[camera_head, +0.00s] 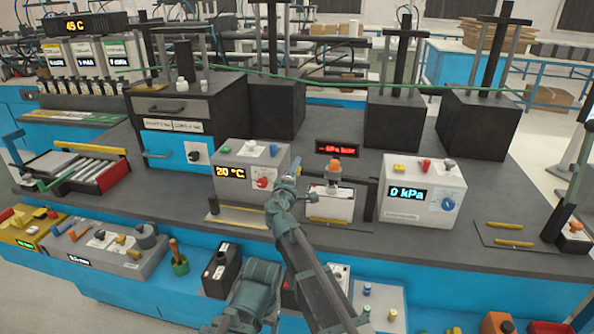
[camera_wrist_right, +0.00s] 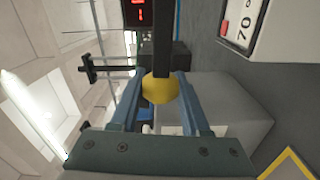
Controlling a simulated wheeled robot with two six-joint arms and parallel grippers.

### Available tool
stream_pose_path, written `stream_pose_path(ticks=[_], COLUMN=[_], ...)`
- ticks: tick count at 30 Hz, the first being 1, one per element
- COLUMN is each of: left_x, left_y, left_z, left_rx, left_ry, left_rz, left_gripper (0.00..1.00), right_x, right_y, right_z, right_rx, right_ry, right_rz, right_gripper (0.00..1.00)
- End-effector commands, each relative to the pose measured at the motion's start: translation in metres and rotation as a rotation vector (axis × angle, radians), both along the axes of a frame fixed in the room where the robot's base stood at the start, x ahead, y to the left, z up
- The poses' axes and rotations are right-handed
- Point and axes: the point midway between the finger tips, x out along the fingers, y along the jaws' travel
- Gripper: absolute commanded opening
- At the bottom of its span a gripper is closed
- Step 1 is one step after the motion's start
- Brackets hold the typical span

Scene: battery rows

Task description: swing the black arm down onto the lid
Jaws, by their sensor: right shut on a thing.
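My right gripper (camera_head: 291,175) reaches up from the bottom of the head view, between the 210 °C box and the small pale block. In the right wrist view the gripper (camera_wrist_right: 160,92) has its two fingers on either side of a round yellow knob, shut on it. The black arm (camera_wrist_right: 162,38) runs from this knob to the top of that view. In the head view the knob is hidden behind my gripper. A pale lidded block (camera_head: 331,207) stands right beside the gripper. I cannot tell how far the black arm is above the lid.
The 210 °C box (camera_head: 238,178) is close on the left and the 0 kPa box (camera_head: 422,196) stands to the right. A red display (camera_head: 337,148) is behind. Tall black blocks (camera_head: 392,122) line the back.

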Motion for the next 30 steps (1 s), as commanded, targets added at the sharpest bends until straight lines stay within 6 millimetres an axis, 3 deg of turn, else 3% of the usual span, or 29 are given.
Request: stream_pose_path(ticks=[7,26,27,30], left_x=[0.000,0.000,0.000,0.000], left_y=[0.000,0.000,0.000,0.000], left_z=[-0.014,-0.018,-0.018,-0.018], left_rx=[0.000,0.000,0.000,0.000], left_ry=[0.000,0.000,0.000,0.000], left_rz=[0.000,0.000,0.000,0.000], left_gripper=[0.75,0.75,0.75,0.75], right_x=[-0.001,-0.003,-0.003,-0.003], right_y=[0.000,-0.001,-0.001,-0.001], right_z=[-0.015,-0.019,-0.019,-0.019], right_rx=[0.013,0.016,0.015,0.014], right_ry=[-0.001,0.001,0.000,0.000], right_rz=[-0.001,-0.002,-0.003,-0.002], right_gripper=[0.00,0.00,0.54,0.72])
